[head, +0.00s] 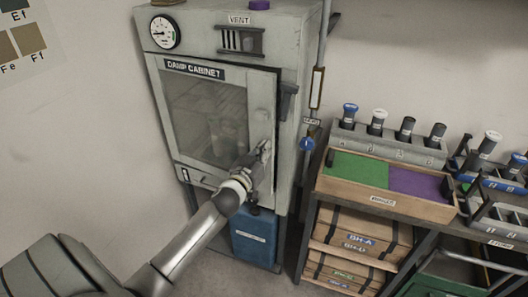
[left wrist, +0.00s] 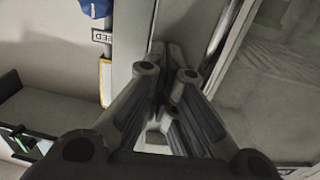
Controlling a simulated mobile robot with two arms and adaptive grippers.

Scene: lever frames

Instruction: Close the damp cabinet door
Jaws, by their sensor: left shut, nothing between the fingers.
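The damp cabinet (head: 297,50) is a grey box with a gauge and vent on its upper front. Its glass door (head: 195,105) lies close to the front; a dark line runs along its top and right edges, and I cannot tell whether it is fully shut. A dark handle (head: 287,100) sits at the upper right edge. My left gripper (head: 265,148) is shut and empty, at the right part of the door frame. In the left wrist view its fingers (left wrist: 172,55) point at the pale frame beside the glass (left wrist: 270,80); contact is unclear. My right gripper is not seen.
A bench right of the cabinet holds a green and purple tray (head: 385,205) and a rack of dark vials (head: 390,145). Wooden crates (head: 357,235) sit below. A blue container (head: 254,238) stands under the cabinet. A vertical pipe (head: 318,80) runs by its right side.

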